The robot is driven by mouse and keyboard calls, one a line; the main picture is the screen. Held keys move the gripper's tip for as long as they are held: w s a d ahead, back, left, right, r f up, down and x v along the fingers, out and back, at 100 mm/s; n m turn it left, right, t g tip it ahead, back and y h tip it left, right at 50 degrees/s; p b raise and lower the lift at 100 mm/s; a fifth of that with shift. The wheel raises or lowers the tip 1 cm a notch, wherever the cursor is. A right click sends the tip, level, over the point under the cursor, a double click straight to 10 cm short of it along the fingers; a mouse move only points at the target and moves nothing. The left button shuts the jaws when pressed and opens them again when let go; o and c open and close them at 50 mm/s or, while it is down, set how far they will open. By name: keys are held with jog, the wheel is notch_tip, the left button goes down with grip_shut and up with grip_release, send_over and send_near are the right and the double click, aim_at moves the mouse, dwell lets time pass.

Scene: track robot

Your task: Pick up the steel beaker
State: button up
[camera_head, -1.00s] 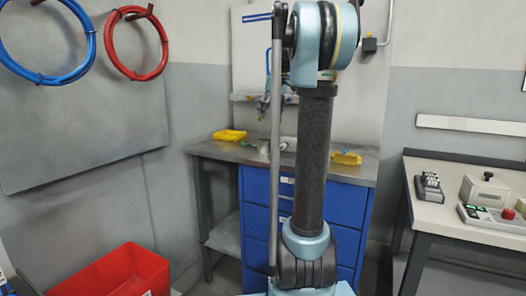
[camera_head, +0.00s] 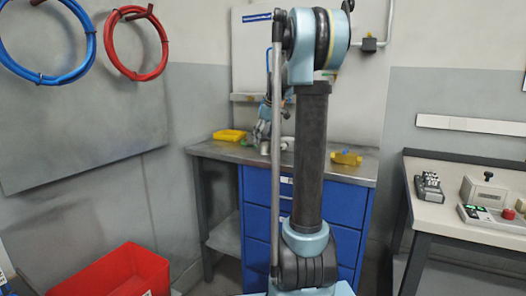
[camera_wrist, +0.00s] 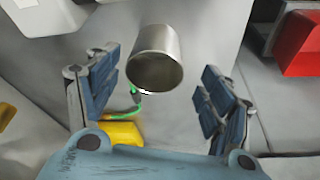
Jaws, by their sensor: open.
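The steel beaker (camera_wrist: 156,58) shows in the wrist view between the two blue finger pads, a little beyond the fingertips, with its round rim facing the camera. My gripper (camera_wrist: 158,92) is open, one finger on each side of the beaker, with visible gaps and no contact that I can see. In the head view the beaker (camera_head: 264,147) is a small grey shape on the metal bench top (camera_head: 225,151). My gripper (camera_head: 262,129) is just above it there and partly covers it.
A yellow tray (camera_head: 229,135) stands at the bench's back left. A yellow item (camera_head: 346,158) lies at its right. In the wrist view, a yellow object (camera_wrist: 121,134) and a green cord (camera_wrist: 133,100) lie near the left finger. A red crate (camera_head: 115,275) is on the floor.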

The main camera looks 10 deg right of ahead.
aim_at(264, 145)
jog(key=shift+d+x, duration=0.15)
jog(key=shift+x, duration=1.1)
jog(key=shift+d+x, duration=0.2)
jog(key=shift+x, duration=1.05)
jog(key=shift+w, duration=0.1)
jog(key=c, duration=1.2)
